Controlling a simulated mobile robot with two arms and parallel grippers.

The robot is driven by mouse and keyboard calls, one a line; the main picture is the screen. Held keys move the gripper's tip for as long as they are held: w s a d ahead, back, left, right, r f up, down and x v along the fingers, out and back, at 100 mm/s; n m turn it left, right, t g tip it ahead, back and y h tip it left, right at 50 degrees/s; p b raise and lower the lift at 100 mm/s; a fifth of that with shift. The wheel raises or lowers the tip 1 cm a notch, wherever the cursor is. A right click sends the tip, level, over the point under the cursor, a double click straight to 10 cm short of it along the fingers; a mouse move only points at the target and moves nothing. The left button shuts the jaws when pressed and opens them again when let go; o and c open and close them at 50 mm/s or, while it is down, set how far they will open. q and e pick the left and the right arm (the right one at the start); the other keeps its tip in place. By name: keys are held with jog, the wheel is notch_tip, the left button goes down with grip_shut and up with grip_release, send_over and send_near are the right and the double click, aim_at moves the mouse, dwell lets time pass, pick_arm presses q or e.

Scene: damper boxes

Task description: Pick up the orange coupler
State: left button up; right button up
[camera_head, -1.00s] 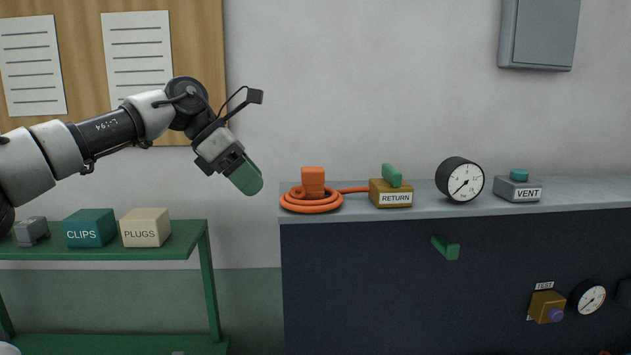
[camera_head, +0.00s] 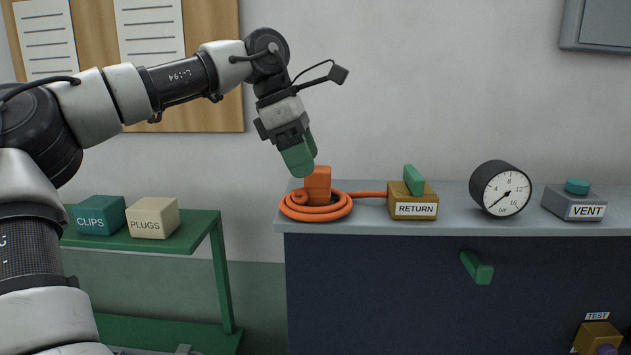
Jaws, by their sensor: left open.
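The orange coupler (camera_head: 318,184) stands upright in the middle of a coiled orange hose (camera_head: 316,213) at the left end of the grey bench top (camera_head: 450,220). My left gripper (camera_head: 300,163) has green fingers and points down, just above and slightly left of the coupler's top. It is open and holds nothing that I can see. Its fingertips overlap the coupler's upper left edge in the picture; I cannot tell whether they touch. My right gripper is not in view.
To the right on the bench stand the RETURN box (camera_head: 413,201) with a green handle, a round gauge (camera_head: 500,189) and the VENT box (camera_head: 574,203). A green shelf (camera_head: 190,231) at left bears the CLIPS (camera_head: 100,216) and PLUGS (camera_head: 153,218) boxes. A green handle (camera_head: 477,267) juts from the bench front.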

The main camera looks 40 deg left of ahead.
aim_at(320, 168)
pick_arm(q)
jog(key=w+f+p, duration=0.1)
jog(key=w+d+f+p, duration=0.1)
jog(key=w+f, duration=0.1)
jog(key=shift+w+d+f, duration=0.1)
jog(key=shift+w+f, duration=0.1)
jog(key=shift+d+f+p, duration=0.1)
jog(key=shift+f+p, duration=0.25)
jog(key=shift+f, duration=0.05)
jog(key=shift+s+f, duration=0.1)
jog(key=shift+f, duration=0.05)
jog(key=shift+s, duration=0.1)
jog(key=shift+c, duration=1.8)
jog(key=c, duration=0.7)
jog(key=shift+c, duration=0.2)
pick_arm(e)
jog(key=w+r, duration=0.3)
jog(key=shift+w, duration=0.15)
